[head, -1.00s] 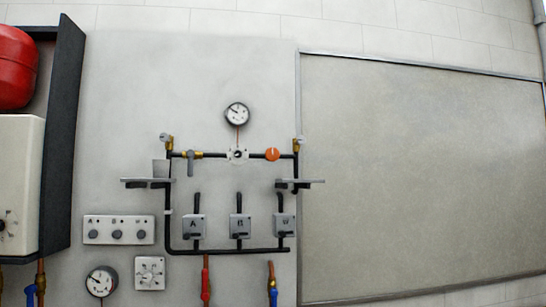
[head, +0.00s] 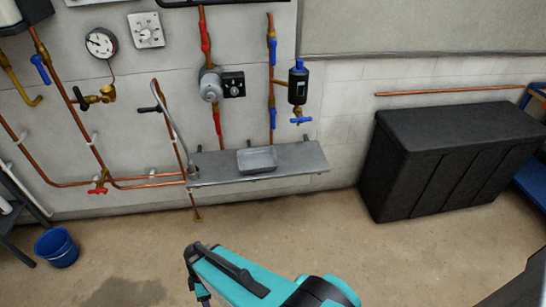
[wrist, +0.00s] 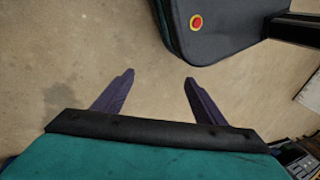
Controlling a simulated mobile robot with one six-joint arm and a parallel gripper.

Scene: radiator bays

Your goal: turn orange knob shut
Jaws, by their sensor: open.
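A grey shelf (head: 215,176) with a small grey tray (head: 257,161) juts from the wall below a pump (head: 211,86). A black chest (head: 450,150) stands right, a blue bucket (head: 57,247) left. The floor (head: 140,250) between is mostly clear.

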